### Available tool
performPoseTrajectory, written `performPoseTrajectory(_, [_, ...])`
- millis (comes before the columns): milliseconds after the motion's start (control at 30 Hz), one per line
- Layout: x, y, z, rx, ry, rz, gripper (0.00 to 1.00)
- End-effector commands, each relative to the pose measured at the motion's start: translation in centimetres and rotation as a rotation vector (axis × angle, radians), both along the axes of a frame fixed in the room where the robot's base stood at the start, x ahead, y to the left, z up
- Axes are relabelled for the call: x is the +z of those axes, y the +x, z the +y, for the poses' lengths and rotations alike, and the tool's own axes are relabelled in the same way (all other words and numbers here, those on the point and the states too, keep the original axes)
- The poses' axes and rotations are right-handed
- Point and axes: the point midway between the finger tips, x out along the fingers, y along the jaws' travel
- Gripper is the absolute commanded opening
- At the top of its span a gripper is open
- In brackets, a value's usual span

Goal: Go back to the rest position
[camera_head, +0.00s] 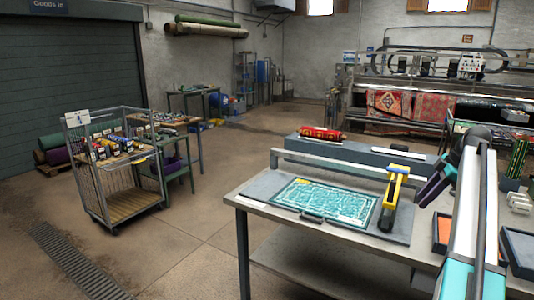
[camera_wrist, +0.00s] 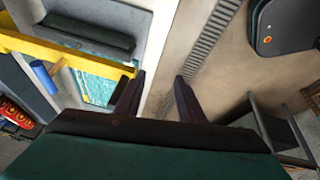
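My gripper (camera_head: 424,200) hangs at the right above the steel table, at the end of my arm. In the wrist view its two dark fingers (camera_wrist: 155,85) stand apart with nothing between them, so it is open and empty. A teal patterned rug (camera_head: 322,201) lies flat on a grey board on the table; part of it shows in the wrist view (camera_wrist: 92,84). A yellow and black tool (camera_head: 397,178) stands at the rug's right end, to the left of my gripper and apart from it. Its yellow part (camera_wrist: 60,52) shows at the wrist view's upper left.
The steel table (camera_head: 290,222) has small trays (camera_head: 519,272) at its right. A rolled red rug (camera_head: 322,133) lies on a grey bench behind. A wire trolley (camera_head: 127,202) stands at the left.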

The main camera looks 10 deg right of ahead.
Motion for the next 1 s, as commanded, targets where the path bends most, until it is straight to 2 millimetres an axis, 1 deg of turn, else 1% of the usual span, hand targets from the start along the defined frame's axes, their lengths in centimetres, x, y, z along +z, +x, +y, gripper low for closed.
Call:
performPoseTrajectory(33, [-1.8,0.9,1.4,0.020,0.015,0.016,0.36])
performPoseTrajectory(167, [-6.5,2.7,5.1,0.069,0.051,0.058,0.36])
performPoseTrajectory(200, [-8.0,3.1,6.2,0.083,0.061,0.072,0.36])
performPoseTrajectory(433, [-16.3,4.4,13.0,0.160,0.110,0.157,0.36])
performPoseTrajectory(567, [-20.9,4.4,16.8,0.198,0.130,0.205,0.36])
performPoseTrajectory(600, [-22.3,4.4,18.0,0.208,0.135,0.221,0.36])
performPoseTrajectory(733, [-26.7,3.8,21.7,0.233,0.149,0.271,0.36])
performPoseTrajectory(867, [-31.0,2.8,25.5,0.248,0.160,0.327,0.36])
performPoseTrajectory(900, [-32.3,2.4,26.6,0.252,0.162,0.345,0.36])
performPoseTrajectory(967, [-34.2,1.7,28.2,0.254,0.164,0.372,0.36])
performPoseTrajectory(1000, [-35.4,1.3,29.3,0.256,0.164,0.390,0.36])
